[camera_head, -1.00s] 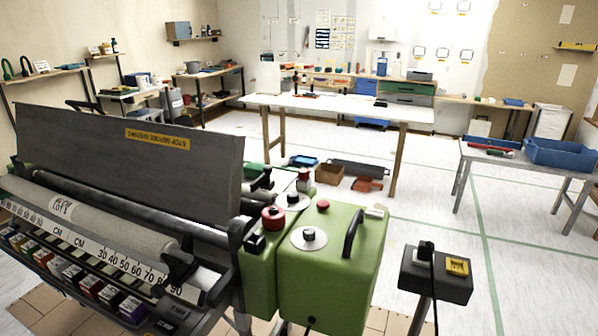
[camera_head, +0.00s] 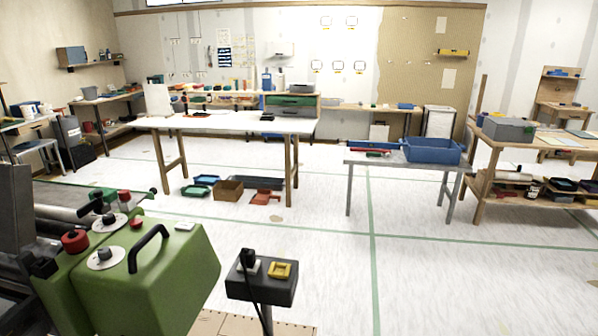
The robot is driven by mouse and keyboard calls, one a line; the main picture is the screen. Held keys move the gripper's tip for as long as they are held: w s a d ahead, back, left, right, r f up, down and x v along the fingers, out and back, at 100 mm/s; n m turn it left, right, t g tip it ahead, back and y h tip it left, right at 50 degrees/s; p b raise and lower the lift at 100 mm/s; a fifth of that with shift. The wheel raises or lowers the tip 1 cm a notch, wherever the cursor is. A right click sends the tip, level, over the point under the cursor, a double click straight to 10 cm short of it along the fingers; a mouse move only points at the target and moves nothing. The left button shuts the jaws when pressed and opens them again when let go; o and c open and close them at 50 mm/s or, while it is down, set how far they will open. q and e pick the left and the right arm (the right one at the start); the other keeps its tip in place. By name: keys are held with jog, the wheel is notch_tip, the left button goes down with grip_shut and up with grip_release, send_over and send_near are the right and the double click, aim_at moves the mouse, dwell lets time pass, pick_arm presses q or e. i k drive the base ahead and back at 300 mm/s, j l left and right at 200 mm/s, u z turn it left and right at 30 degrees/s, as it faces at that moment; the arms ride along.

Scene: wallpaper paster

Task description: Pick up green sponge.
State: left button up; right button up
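I cannot make out a green sponge for certain in the head view. Small coloured items lie on the far wall bench (camera_head: 345,106), too small to identify. Neither of my grippers is in view.
A green machine (camera_head: 180,262) and a control box on a post (camera_head: 262,285) stand close in front. Beyond are a white table (camera_head: 225,123), a grey table with a blue bin (camera_head: 432,150) and a wooden bench (camera_head: 487,177). Open floor (camera_head: 440,285) lies at the front right.

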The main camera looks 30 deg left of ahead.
aim_at(110, 196)
jog(key=i+l, duration=0.15)
jog(key=i, duration=0.3)
jog(key=i+l+u, duration=0.15)
jog(key=i, duration=0.3)
jog(key=i+l, duration=0.25)
jog(key=i, duration=0.2)
jog(key=i+l+u, duration=0.1)
jog(key=i, duration=0.35)
jog(key=i+u, duration=0.25)
jog(key=i, duration=0.35)
jog(key=i+u, duration=0.2)
jog(key=i, duration=0.4)
jog(key=i+l+u, duration=0.25)
jog(key=i, duration=0.35)
jog(key=i+j+u, duration=0.2)
jog(key=i+u, duration=0.15)
jog(key=u, duration=0.15)
jog(key=i+u, duration=0.75)
jog(key=u, duration=0.2)
jog(key=i+l+u, duration=0.25)
jog(key=u, duration=0.2)
jog(key=i, duration=0.05)
